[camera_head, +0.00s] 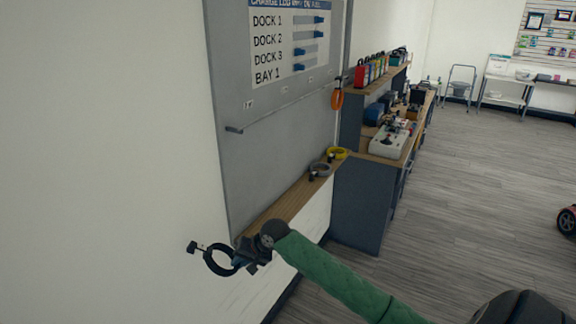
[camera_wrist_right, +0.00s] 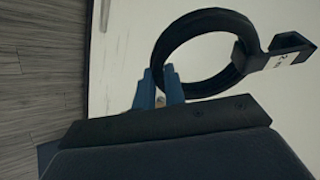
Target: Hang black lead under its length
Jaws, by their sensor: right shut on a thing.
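The black lead (camera_head: 206,262), a coiled ring with a dark tagged end, is held by my right gripper (camera_head: 241,259) in front of the white wall, left of and below the grey board (camera_head: 270,150). In the right wrist view the blue fingers of my right gripper (camera_wrist_right: 161,88) are shut on the edge of the black lead (camera_wrist_right: 237,70). The board has a peg (camera_head: 234,129) at left under a small length label (camera_head: 248,104), with more labels to the right. An orange lead (camera_head: 337,99) hangs at the board's right end. My left gripper is not in view.
A wooden ledge (camera_head: 284,205) runs under the board. A grey lead (camera_head: 320,169) and a yellow lead (camera_head: 337,153) lie at its far end. A dark cabinet (camera_head: 362,205) with a loaded bench top stands beyond. The floor to the right is mostly clear.

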